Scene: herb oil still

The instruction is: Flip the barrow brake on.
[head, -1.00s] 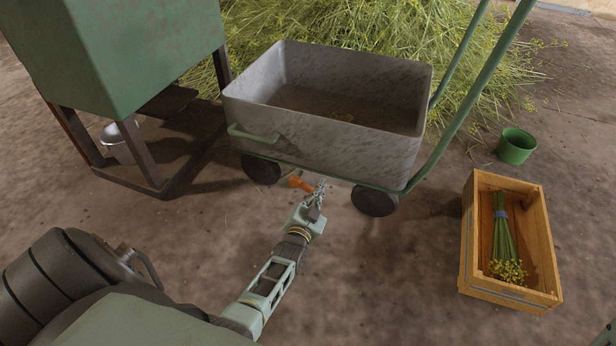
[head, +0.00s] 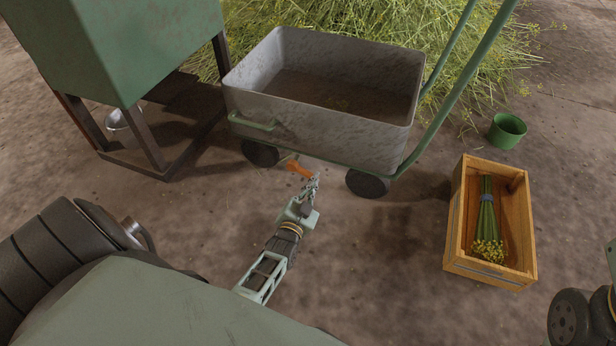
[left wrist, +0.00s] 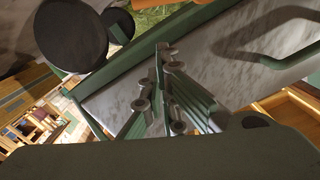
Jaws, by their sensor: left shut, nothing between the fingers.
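The barrow (head: 330,125) is a grey metal tub on a green frame with dark wheels. Its orange brake lever (head: 298,167) sticks out low under the near edge, between the two near wheels. My left gripper (head: 314,183) is shut and empty, its fingertips just to the right of and nearer than the lever's end. I cannot tell whether they touch it. My right gripper is not in view.
A green box on a dark stand (head: 150,50) is left of the barrow. A wooden crate (head: 450,245) with a tied herb bundle (head: 487,222) and a green pot (head: 507,131) are to the right. A herb heap (head: 400,25) lies behind. The floor before the barrow is clear.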

